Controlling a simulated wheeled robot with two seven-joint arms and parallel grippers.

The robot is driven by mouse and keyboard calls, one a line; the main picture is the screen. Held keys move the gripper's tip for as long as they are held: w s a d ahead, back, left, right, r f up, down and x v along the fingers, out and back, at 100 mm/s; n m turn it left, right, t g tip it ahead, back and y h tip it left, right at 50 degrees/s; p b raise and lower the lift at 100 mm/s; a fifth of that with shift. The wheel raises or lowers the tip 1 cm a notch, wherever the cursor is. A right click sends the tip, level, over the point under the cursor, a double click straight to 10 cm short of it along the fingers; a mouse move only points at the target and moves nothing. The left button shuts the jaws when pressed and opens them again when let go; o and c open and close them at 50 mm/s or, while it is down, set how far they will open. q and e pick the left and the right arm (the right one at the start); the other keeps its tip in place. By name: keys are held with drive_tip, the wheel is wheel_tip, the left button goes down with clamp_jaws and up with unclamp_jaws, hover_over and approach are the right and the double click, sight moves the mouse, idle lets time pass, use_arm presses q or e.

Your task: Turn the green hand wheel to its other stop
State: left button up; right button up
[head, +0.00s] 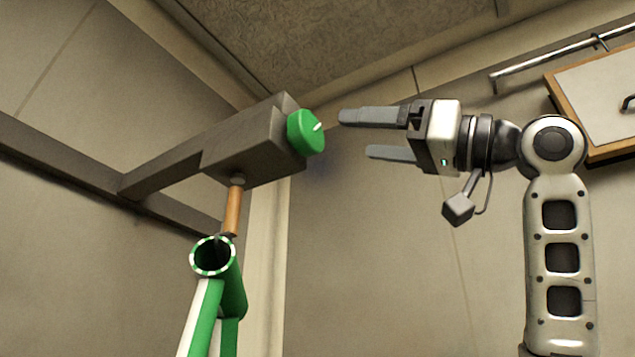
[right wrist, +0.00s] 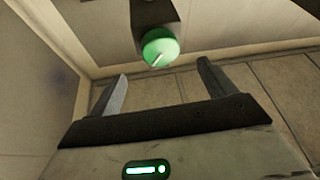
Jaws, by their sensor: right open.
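The green hand wheel (head: 304,132) sits on the right end of a dark grey block (head: 238,150) on an overhead arm. A pale mark shows on its face. In the right wrist view the wheel (right wrist: 160,48) is ahead of the fingers, with its pale mark slanting. My right gripper (head: 356,134) is open and empty, to the right of the wheel and apart from it. Its two fingers (right wrist: 160,80) also show in the right wrist view, with a clear gap between them. My left gripper is not in view.
A copper-coloured rod (head: 233,208) hangs under the block and meets a green and white frame tube (head: 236,285) below. A metal rail (head: 550,57) and a wood-edged panel (head: 597,100) are on the wall at right. The space between gripper and wheel is clear.

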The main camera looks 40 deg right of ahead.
sight(314, 134)
drive_tip(key=p+x, duration=0.2)
drive_tip(key=x, duration=0.6)
drive_tip(key=shift+w+a+r, duration=0.1)
drive_tip(key=shift+w, duration=0.15)
drive_tip(key=c, duration=1)
